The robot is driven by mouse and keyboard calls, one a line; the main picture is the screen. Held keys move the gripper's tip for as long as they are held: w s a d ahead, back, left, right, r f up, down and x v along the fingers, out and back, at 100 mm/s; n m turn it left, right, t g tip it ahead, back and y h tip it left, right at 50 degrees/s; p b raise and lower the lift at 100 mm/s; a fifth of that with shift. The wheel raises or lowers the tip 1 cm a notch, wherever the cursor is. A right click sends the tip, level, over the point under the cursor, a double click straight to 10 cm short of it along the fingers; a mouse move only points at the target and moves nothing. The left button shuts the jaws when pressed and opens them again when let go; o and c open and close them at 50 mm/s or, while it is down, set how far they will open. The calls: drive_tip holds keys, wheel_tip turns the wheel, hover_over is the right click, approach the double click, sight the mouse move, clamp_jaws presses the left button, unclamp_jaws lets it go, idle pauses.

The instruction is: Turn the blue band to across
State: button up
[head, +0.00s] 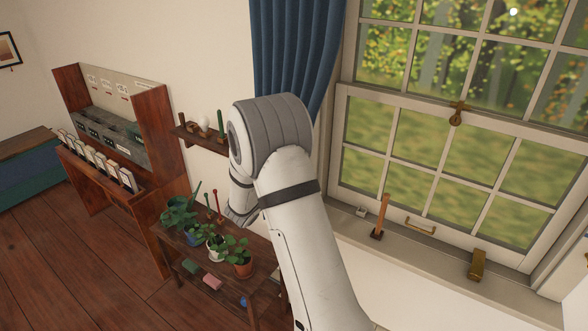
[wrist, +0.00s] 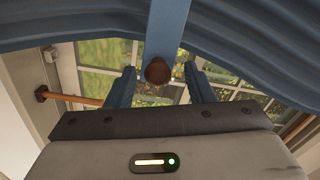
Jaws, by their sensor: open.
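In the wrist view a flat blue band (wrist: 167,28) runs lengthwise down from the top edge of the picture. A round brown knob (wrist: 158,71) shows at its lower end. My gripper (wrist: 160,67) is open, with one blue finger on each side of the knob. I cannot tell whether either finger touches the knob or band. Blue curtain cloth (wrist: 60,18) spreads to both sides of the band. In the head view the blue curtain (head: 293,45) hangs left of the window; my arm hides my gripper, and I cannot make out the band there.
The window (head: 445,150) is at the right, with a brass latch (head: 456,114) and small things on its sill. A plant stand (head: 225,262) stands below my arm. A small wall shelf (head: 205,139) is left of the curtain. A wooden rod (wrist: 78,99) shows in the wrist view.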

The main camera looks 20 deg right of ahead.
drive_tip(key=b+v, duration=0.1)
drive_tip(key=v, duration=0.5)
